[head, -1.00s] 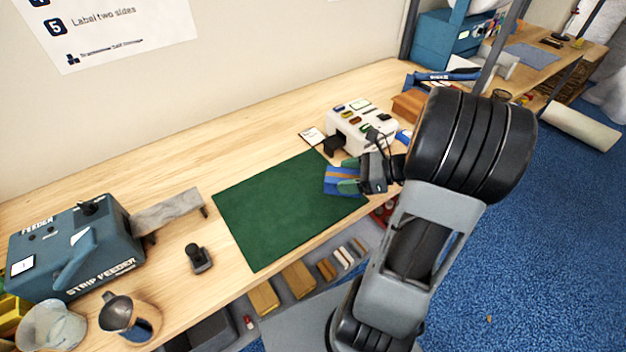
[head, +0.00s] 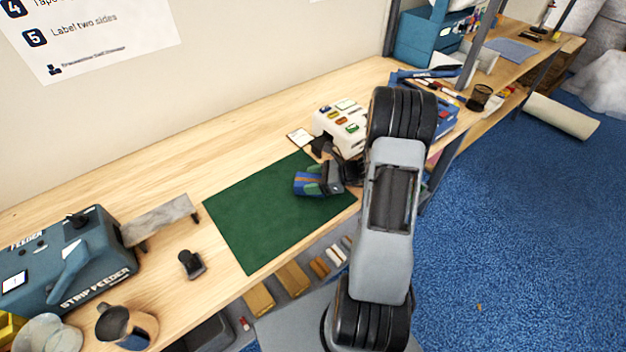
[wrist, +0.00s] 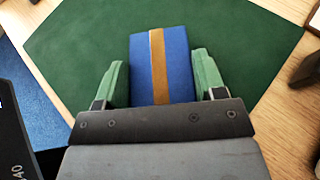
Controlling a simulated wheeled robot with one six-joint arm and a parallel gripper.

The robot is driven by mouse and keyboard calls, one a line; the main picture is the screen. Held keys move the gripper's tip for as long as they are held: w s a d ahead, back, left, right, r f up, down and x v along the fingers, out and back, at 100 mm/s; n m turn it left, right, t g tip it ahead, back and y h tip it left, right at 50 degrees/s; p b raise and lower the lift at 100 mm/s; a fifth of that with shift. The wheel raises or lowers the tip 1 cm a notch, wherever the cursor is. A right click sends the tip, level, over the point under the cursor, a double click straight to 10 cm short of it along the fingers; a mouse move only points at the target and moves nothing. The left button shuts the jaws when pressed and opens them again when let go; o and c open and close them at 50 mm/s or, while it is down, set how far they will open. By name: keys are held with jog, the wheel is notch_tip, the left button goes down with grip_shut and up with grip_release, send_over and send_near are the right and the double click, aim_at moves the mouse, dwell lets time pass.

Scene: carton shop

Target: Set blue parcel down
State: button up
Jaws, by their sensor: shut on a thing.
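The blue parcel (head: 306,184) with a brown tape stripe is between the green fingers of my gripper (head: 322,183), over the right part of the green mat (head: 250,225). In the wrist view the parcel (wrist: 176,62) lies between the two fingers of my gripper (wrist: 160,82), with its long stripe running away from the palm. The green mat (wrist: 85,40) fills the background behind it. A small gap seems to show beside the left finger. I cannot tell whether the parcel's underside touches the mat.
A white machine with coloured buttons (head: 342,128) stands behind my gripper, near a small white card (head: 299,138). The strip feeder (head: 70,262), a small black stand (head: 190,264) and a metal jug (head: 125,325) are at the left. The mat's left and middle are clear.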

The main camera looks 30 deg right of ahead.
jog(key=shift+f, duration=0.3)
jog(key=shift+f, duration=0.2)
jog(key=o, duration=1)
jog(key=shift+o, duration=0.2)
